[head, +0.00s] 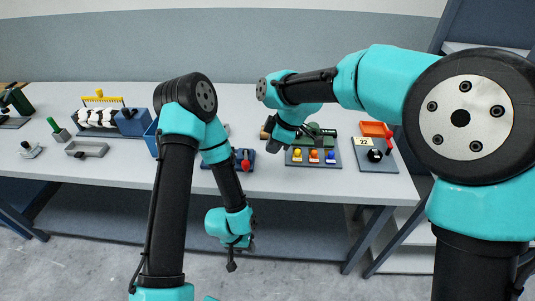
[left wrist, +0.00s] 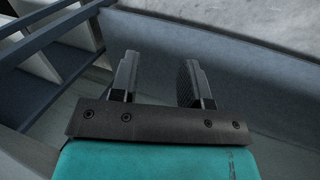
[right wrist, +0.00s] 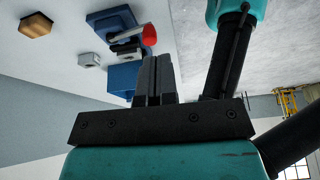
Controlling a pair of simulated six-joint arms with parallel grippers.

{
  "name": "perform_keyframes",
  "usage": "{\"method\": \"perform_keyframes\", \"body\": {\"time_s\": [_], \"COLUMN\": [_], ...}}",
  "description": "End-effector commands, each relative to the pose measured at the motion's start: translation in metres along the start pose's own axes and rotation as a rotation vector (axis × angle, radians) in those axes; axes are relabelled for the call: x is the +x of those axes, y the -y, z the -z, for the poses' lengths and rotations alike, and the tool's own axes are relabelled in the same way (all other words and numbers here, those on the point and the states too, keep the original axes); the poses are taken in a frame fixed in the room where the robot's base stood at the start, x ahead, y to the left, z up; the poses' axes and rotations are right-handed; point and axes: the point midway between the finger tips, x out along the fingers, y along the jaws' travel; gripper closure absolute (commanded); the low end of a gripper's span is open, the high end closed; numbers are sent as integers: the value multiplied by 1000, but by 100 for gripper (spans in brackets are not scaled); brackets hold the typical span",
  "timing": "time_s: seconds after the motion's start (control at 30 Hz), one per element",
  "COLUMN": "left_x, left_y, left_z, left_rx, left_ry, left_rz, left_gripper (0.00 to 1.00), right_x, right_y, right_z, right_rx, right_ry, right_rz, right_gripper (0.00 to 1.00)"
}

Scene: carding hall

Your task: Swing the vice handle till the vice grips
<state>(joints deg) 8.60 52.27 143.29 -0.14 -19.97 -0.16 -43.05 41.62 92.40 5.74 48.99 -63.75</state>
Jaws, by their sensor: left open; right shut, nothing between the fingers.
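A blue base with a red-ended handle, which looks like the vice (head: 246,163), sits near the table's front, partly hidden behind my left arm. In the right wrist view the blue vice base (right wrist: 110,18) carries a bar ending in a red knob (right wrist: 149,35); I cannot tell whether its jaws grip anything. My right gripper (right wrist: 153,63) is shut and empty, apart from the handle; in the head view it hangs over the table right of the vice. My left gripper (left wrist: 158,75) is open and empty, hanging low in front of the table edge (head: 335,198).
A panel with coloured buttons (head: 314,157) and a board marked 22 (head: 376,160) stand to the right. A wooden block (right wrist: 36,25) lies on the table.

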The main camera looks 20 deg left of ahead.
Motion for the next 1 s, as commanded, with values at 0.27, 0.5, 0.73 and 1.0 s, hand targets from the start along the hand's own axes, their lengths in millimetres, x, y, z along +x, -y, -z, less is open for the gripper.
{"method": "perform_keyframes", "body": {"time_s": [0.27,0.5,0.73,1.0], "left_x": [0,0,-1,-2], "left_y": [0,0,-3,-8], "left_z": [0,0,2,3], "left_rx": [0,1,12,33], "left_ry": [0,1,15,41], "left_rz": [0,0,-2,-5], "left_gripper": [57,72,94,100], "right_x": [-6,-3,18,52], "right_y": [0,-1,-7,10], "right_z": [0,-8,-82,-205], "right_rx": [0,28,305,799], "right_ry": [0,-2,-25,-71], "right_rz": [0,-2,-34,-96], "right_gripper": [100,100,100,100]}}
